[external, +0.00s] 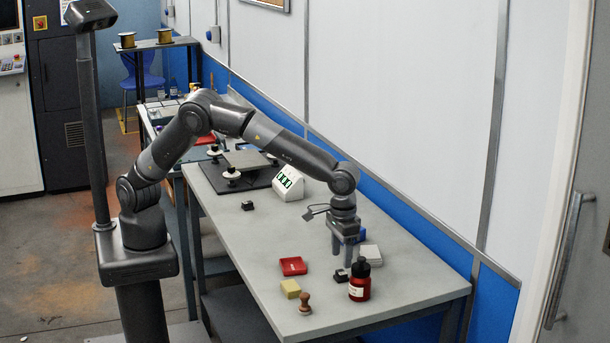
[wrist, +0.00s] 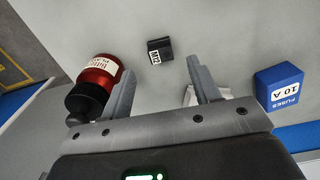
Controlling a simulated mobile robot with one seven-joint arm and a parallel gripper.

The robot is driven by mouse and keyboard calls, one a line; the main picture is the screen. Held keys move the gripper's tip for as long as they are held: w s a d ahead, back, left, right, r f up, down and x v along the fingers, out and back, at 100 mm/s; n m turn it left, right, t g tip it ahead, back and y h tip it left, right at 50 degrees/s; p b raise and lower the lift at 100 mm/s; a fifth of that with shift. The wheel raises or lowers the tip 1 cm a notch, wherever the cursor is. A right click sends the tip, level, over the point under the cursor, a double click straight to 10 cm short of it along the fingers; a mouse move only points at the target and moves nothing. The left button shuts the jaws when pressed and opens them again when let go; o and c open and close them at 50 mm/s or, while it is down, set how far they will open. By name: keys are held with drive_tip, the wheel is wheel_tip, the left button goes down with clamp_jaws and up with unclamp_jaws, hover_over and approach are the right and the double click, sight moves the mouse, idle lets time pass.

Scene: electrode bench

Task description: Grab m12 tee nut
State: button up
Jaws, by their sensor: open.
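The M12 tee nut (wrist: 159,49) looks like a small dark block with a white label reading M12. It lies on the grey bench top, just beyond and between my fingertips in the wrist view. In the external view, a small black block (external: 341,276) beside the red bottle appears to be the same part. My gripper (external: 342,256) points down above the bench close to it. In the wrist view, my gripper (wrist: 164,71) is open with nothing between its fingers.
A red bottle with a black cap (external: 359,280) stands close by; it also shows left of my fingers (wrist: 98,72). A blue fuses box (wrist: 279,87) is at right. A red tray (external: 293,266), yellow block (external: 290,288) and wooden-handled piece (external: 305,303) sit near the front.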

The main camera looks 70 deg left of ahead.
sight(341, 272)
wheel_tip(341, 272, down, 5)
drive_tip(key=shift+w, duration=0.1)
drive_tip(key=c, duration=1.1)
drive_tip(key=shift+r, duration=0.1)
